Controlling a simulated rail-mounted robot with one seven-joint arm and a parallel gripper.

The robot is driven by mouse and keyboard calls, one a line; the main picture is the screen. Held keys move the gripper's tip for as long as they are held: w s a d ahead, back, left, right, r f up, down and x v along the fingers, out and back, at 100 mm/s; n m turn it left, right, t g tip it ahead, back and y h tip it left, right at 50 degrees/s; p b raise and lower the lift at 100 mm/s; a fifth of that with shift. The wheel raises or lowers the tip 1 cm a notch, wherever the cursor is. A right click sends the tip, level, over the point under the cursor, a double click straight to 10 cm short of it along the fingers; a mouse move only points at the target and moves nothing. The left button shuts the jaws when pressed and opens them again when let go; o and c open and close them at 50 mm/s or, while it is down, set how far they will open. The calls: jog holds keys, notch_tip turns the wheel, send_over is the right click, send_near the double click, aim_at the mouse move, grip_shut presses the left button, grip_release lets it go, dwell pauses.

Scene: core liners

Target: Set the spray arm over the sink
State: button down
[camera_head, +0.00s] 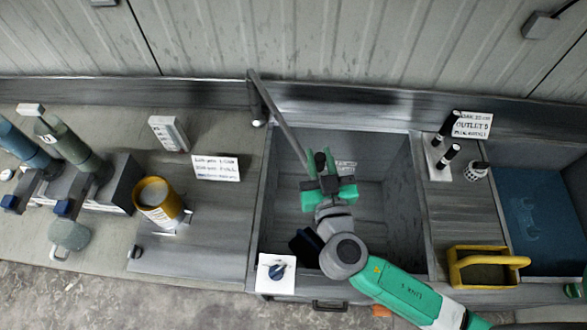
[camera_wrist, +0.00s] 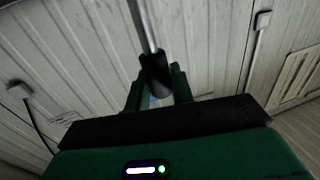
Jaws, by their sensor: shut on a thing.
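The spray arm (camera_head: 277,117) is a thin grey bar that runs from its pivot post at the sink's back left edge out over the sink. In the wrist view the spray arm (camera_wrist: 147,30) comes down to a dark grip between my fingers. My gripper (camera_head: 323,165) is green and black and is shut on the spray arm's dark end, above the basin. In the wrist view my gripper (camera_wrist: 155,90) has one green finger on each side of that grip. The sink (camera_head: 393,185) is a deep grey basin below. The exact finger contact is partly hidden in the head view.
A white plate with a blue knob (camera_head: 276,272) is at the sink's front left. A yellow cup (camera_head: 159,201) stands on the left counter. Black-topped cylinders (camera_head: 449,155) and a yellow open box (camera_head: 486,267) are to the right. A blue-filled basin (camera_head: 541,222) lies farther right.

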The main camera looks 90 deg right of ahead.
jog(key=shift+s+d, duration=0.3)
jog(key=shift+s, duration=0.2)
jog(key=c, duration=1.3)
grip_release()
jog(key=shift+o, duration=0.2)
jog(key=s+a+b, duration=0.1)
jog(key=a+b, duration=0.2)
jog(key=a, duration=0.4)
jog(key=shift+a, duration=0.35)
jog(key=shift+s, duration=0.1)
